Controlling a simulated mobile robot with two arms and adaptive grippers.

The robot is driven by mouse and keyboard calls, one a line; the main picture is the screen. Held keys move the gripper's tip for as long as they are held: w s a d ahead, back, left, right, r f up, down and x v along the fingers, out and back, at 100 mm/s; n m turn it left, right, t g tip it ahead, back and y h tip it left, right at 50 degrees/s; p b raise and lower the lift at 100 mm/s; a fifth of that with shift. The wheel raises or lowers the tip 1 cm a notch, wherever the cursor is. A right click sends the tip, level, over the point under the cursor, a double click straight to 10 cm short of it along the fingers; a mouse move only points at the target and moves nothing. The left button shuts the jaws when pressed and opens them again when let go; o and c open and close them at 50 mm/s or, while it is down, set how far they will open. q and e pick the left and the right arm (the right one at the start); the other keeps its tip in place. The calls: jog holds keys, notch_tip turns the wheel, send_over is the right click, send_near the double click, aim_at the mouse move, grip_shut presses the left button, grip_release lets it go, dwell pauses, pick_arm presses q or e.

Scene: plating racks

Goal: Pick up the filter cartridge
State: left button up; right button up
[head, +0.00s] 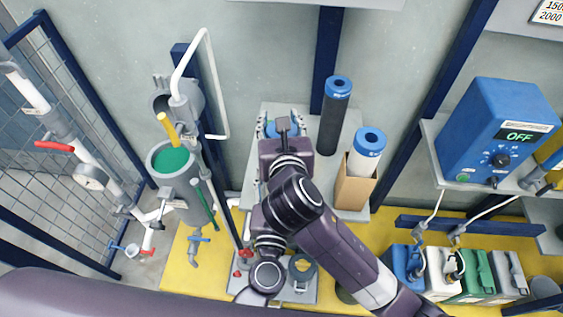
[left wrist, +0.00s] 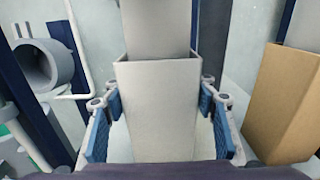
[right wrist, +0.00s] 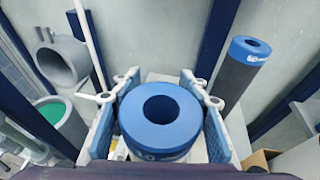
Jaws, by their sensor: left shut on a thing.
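A filter cartridge with a blue ring cap (right wrist: 135,117) and a pale body sits between the fingers of my right gripper (right wrist: 160,72) in the right wrist view. Whether both pads touch it is unclear. In the head view my right gripper (head: 280,124) and wrist hide this cartridge. In the left wrist view my left gripper (left wrist: 160,103) is shut on a pale, open-topped box (left wrist: 155,120), with a pale cartridge (left wrist: 155,30) standing up out of it. My left gripper is not clearly visible in the head view, behind my right arm.
A dark blue-capped cartridge (head: 333,118) stands right of my right gripper. Closer, a brown box (head: 352,192) holds a white blue-capped cartridge (head: 366,155). A housing with green inside (head: 190,200) and pipes stand left. A blue control unit (head: 495,135) stands right.

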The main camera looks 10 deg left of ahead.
grip_shut()
jog(key=shift+a, duration=0.1)
dwell(0.4)
pick_arm(q)
jog(key=o, duration=1.2)
pick_arm(e)
notch_tip(320, 180, up, 10)
pick_arm(q)
jog(key=shift+s, duration=0.1)
